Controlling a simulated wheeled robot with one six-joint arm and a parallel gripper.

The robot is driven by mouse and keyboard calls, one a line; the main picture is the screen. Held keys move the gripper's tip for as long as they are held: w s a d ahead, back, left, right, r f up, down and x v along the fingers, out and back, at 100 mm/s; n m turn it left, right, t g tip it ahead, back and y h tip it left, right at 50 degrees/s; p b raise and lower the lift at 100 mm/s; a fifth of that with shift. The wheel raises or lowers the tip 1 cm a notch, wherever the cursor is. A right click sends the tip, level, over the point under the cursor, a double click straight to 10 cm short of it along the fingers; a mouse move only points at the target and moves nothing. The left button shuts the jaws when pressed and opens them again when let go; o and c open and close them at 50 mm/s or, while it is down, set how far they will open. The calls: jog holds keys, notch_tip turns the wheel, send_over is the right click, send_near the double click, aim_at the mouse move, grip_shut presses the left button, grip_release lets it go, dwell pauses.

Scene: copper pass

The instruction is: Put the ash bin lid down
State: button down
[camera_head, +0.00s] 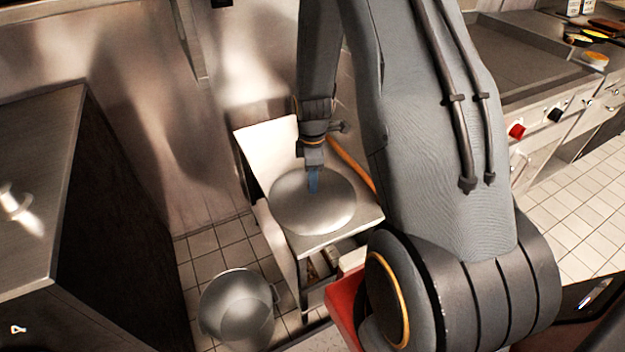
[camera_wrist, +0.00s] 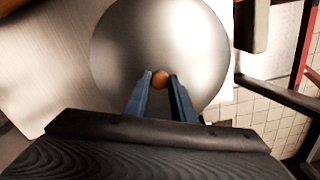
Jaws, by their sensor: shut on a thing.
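The ash bin lid (camera_head: 330,212) is a round, domed grey metal disc over the top of a small metal stand (camera_head: 268,146). In the wrist view the lid (camera_wrist: 130,45) fills the middle, with a round orange-brown knob (camera_wrist: 160,79) at its centre. My gripper (camera_head: 313,188) points down at the middle of the lid. In the wrist view its blue fingers (camera_wrist: 159,88) are shut on the knob. I cannot tell whether the lid touches the stand top. A round metal bin (camera_head: 237,305), open at the top, stands on the floor at the lower left.
A dark-sided counter (camera_head: 42,150) stands at the left. A griddle range (camera_head: 535,75) with red and black knobs is at the upper right. A red object (camera_head: 342,310) is beside the stand, partly behind my arm. Tiled floor (camera_head: 208,245) shows around the bin.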

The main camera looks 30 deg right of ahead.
jog(key=c, duration=1.5)
grip_release()
jog(key=shift+f, duration=0.1)
notch_tip(320, 180, up, 12)
jog(key=b, duration=0.1)
jog(key=s+a+r+m, duration=0.2)
jog(key=s+a+m, duration=0.1)
jog(key=s+m, duration=0.1)
jog(key=s+a+r+m, duration=0.2)
jog(key=s+a+m, duration=0.2)
jog(key=s+m, duration=0.1)
jog(key=s+a+r+m, duration=0.2)
jog(key=s+a+m, duration=0.2)
jog(key=s, duration=0.3)
jog(key=shift+r, duration=0.4)
